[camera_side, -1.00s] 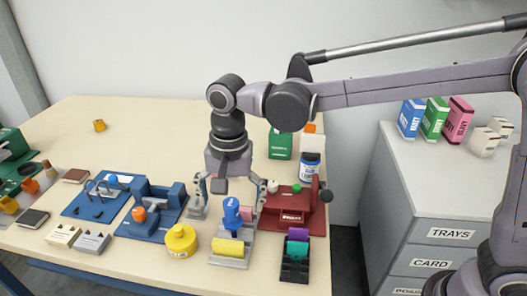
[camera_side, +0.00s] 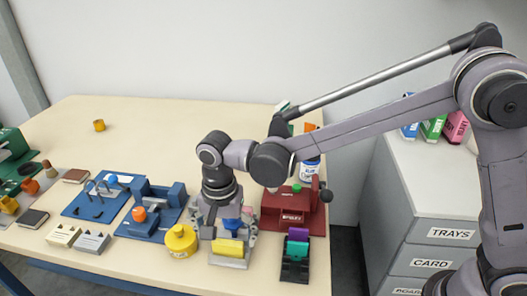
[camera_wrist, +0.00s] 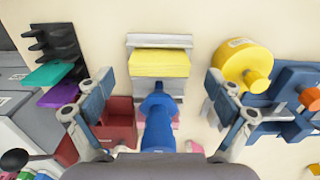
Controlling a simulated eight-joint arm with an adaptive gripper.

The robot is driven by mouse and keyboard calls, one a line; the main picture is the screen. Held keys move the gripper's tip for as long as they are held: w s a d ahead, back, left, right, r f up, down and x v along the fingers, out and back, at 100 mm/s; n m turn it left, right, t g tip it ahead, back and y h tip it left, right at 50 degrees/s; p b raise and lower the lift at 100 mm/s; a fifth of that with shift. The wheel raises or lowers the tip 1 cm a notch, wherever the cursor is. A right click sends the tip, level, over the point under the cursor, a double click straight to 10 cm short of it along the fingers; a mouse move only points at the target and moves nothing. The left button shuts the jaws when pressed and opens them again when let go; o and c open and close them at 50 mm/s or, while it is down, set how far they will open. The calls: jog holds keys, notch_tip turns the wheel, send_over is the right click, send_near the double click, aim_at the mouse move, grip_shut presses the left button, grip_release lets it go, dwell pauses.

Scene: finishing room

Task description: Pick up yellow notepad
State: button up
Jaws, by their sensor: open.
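The yellow notepad (camera_side: 228,247) lies on a grey holder (camera_side: 216,258) near the table's front edge. In the wrist view the notepad (camera_wrist: 160,63) is at upper middle, on its pale holder (camera_wrist: 134,84). My gripper (camera_side: 226,226) is low, just behind the notepad in the side view, with its fingers partly hidden. In the wrist view my gripper (camera_wrist: 158,86) is open, fingers wide apart and empty. A blue knobbed object (camera_wrist: 158,118) stands between the fingers, below the notepad in that picture. Contact with it cannot be told.
A yellow round container (camera_side: 180,242) stands close left of the holder. A black rack (camera_side: 295,270) with purple and green pieces is right. A red box-like fixture (camera_side: 287,210) stands behind right. Blue fixtures (camera_side: 150,220) are left. The back left tabletop is mostly clear.

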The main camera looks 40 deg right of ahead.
aim_at(229, 250)
jog(key=shift+f, duration=1.35)
jog(key=shift+c, duration=0.3)
jog(key=c, duration=1.2)
